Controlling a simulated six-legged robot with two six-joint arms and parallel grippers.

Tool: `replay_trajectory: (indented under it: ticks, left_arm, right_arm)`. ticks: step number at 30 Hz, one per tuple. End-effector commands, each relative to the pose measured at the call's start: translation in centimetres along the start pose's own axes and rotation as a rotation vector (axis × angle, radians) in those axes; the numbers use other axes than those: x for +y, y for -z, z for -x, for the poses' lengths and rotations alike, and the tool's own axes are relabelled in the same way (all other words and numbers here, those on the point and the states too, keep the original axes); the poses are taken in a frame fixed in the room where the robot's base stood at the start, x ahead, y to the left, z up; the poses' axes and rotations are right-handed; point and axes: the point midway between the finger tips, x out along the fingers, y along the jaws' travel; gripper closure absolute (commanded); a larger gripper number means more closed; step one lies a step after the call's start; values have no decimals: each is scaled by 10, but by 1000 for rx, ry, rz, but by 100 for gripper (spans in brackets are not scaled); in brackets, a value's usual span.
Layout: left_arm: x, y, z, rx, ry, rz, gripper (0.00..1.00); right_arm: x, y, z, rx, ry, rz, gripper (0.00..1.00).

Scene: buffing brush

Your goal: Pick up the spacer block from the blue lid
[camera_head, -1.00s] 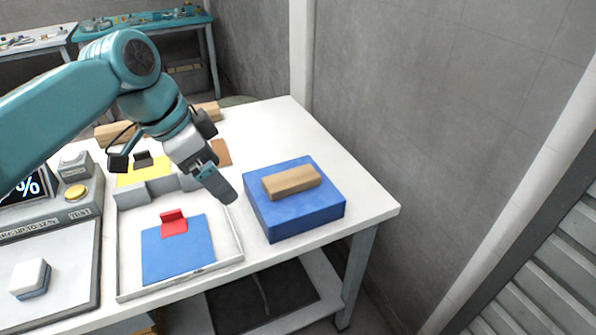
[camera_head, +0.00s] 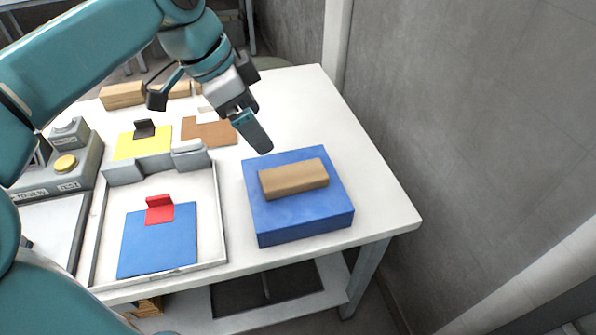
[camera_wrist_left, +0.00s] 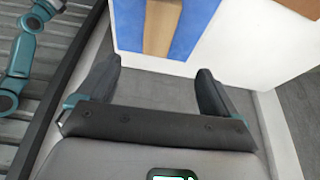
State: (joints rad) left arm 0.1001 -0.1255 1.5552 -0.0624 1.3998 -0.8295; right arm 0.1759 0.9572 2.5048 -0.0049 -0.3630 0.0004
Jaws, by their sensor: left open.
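The spacer block (camera_head: 293,179) is a light wooden bar lying flat on top of the blue lid (camera_head: 300,218), a thick blue square near the table's right end. In the left wrist view the block (camera_wrist_left: 162,27) shows at the top between the fingers, with the blue lid (camera_wrist_left: 194,27) on both sides of it. My left gripper (camera_head: 255,136) is open and empty, above and behind the lid's far left corner, apart from the block. The left wrist view shows its two spread fingers (camera_wrist_left: 153,88). My right gripper is not in view.
Left of the lid is a white tray (camera_head: 222,235) holding a blue plate with a red tab. Behind are yellow and brown plates (camera_head: 209,131) and wooden blocks (camera_head: 122,95). A grey device with a yellow button (camera_head: 65,163) stands left. The white table (camera_head: 385,205) is clear right of the lid.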

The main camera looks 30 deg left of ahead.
Motion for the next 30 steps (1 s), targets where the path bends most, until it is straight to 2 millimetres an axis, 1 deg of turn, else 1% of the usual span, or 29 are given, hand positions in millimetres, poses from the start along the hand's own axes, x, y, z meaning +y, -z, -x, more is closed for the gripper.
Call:
replay_trajectory:
  ticks: [1, 3, 9, 12, 17, 20, 24, 27, 30]
  left_arm:
    - [2, -3, -14, -3, -3, 0, 6]
    - [3, -5, -31, -3, -3, 0, 6]
    - [4, -6, -74, -2, -2, 1, 6]
    - [4, -6, -89, -2, -2, 1, 6]
    - [3, -4, -99, -1, -1, 1, 6]
    - [2, -2, -114, -2, -3, 0, 6]
    - [1, 1, -138, -3, -3, 0, 6]
    - [0, 2, -147, -1, -1, 1, 6]
    - [-1, 3, -150, 0, 0, 1, 6]
  right_arm:
    - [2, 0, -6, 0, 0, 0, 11]
    - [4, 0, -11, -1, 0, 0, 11]
    - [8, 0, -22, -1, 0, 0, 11]
    - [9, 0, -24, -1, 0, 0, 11]
    - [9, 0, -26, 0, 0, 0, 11]
    - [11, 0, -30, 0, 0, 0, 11]
    - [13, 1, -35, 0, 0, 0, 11]
    - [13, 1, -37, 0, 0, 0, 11]
    - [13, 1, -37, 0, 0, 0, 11]
